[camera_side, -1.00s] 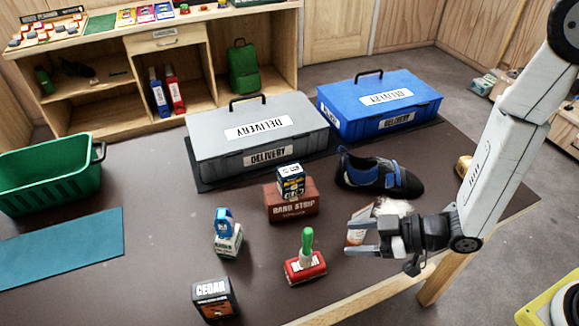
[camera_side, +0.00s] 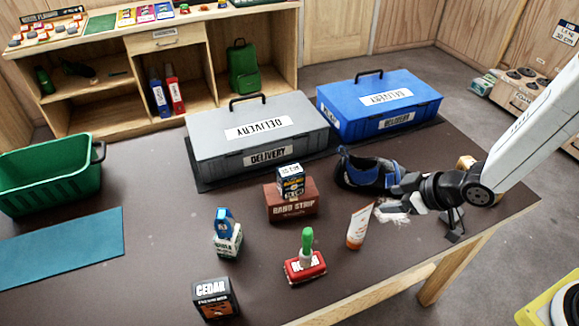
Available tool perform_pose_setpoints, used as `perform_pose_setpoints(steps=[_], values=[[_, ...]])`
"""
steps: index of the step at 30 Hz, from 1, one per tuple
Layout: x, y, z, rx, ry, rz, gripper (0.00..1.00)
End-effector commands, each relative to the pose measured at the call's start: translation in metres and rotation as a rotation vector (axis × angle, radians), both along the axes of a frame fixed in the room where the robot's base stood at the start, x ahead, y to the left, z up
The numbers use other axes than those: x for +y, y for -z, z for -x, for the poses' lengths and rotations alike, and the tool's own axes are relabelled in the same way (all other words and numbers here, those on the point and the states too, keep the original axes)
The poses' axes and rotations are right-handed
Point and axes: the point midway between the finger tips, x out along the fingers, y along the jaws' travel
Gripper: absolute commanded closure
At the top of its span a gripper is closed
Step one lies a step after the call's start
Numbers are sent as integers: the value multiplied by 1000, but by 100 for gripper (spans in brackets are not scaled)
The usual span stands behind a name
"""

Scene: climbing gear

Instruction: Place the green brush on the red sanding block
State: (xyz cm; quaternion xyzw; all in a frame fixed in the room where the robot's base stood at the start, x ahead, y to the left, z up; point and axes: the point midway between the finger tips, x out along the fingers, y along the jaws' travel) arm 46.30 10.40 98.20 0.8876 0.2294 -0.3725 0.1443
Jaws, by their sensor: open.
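The green brush (camera_side: 307,239) stands upright, handle up, on top of the red sanding block (camera_side: 305,268) near the front middle of the table. Its lower end seems to rest on the block's top. My gripper (camera_side: 396,195) is open and empty, well to the right of and behind the brush. It is beside the dark blue climbing shoe (camera_side: 368,172), whose toe it partly hides. I cannot tell whether they touch.
A white-and-orange tube (camera_side: 358,226) stands between the block and my gripper, near a white patch (camera_side: 391,214). A brown box (camera_side: 291,202) carries a smaller box. Grey (camera_side: 258,135) and blue (camera_side: 380,104) delivery boxes stand behind. The front-right table is clear.

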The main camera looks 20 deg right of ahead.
Motion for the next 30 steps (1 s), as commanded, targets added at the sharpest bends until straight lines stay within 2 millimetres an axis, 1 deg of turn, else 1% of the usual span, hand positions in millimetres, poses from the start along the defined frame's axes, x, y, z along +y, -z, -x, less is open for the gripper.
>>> perform_pose_setpoints(steps=[1,6,12,15,21,24,30], values=[[-11,-5,-1,26,45,18,34],[-47,-15,8,146,197,67,34],[-80,-30,30,304,368,88,34],[-91,-38,43,382,440,83,34],[-102,-49,64,494,530,66,34],[-103,-51,69,522,549,61,34],[-104,-52,71,534,555,59,34]])
